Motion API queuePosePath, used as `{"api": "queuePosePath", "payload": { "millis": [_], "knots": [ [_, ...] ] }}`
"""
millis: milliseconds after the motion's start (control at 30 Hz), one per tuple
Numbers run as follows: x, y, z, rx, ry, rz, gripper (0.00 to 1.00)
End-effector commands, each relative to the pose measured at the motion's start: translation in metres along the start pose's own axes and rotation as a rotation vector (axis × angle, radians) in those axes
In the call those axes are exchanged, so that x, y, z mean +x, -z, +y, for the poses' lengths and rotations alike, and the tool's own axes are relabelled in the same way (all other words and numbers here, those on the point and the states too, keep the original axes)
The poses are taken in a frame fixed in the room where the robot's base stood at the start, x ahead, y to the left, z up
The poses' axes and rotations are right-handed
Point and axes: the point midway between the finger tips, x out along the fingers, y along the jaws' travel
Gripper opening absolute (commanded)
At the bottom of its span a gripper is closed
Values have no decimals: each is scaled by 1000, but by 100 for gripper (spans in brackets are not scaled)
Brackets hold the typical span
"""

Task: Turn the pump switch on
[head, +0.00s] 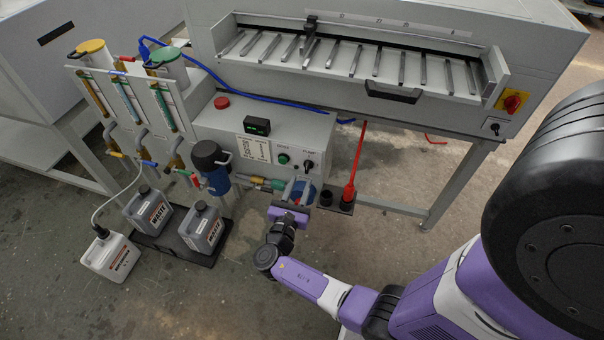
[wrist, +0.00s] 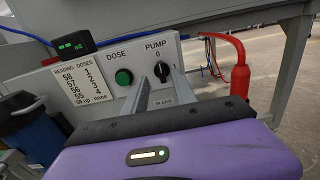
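The pump switch (wrist: 161,71) is a round black knob under the word PUMP and a 0 mark, on the front of a light grey control box. Its grip looks upright, in line with the 0. It shows small on the box in the head view (head: 308,166). My gripper (wrist: 163,74) is open, its two grey fingers apart. In the wrist view one fingertip appears left of the knob and one right of it, with nothing held between. I cannot tell whether they touch it. In the head view my gripper (head: 300,190) is in front of the box, below the switch.
The green DOSE button (wrist: 124,76) sits just left of the switch. A red tube (wrist: 238,70) stands to the right. A red button (head: 221,102) is on top.

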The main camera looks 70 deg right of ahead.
Motion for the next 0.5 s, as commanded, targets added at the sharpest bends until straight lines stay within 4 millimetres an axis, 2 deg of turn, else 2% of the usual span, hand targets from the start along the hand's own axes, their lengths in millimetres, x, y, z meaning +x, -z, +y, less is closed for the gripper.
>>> {"api": "queuePosePath", "payload": {
  "millis": [100, 300, 500],
  "knots": [
    [21, 0, 0, 2, 4, 1, 33],
    [47, 0, 0, 3, 2, 2, 33],
    [56, 1, 0, 3, -1, 3, 33]
  ]
}}
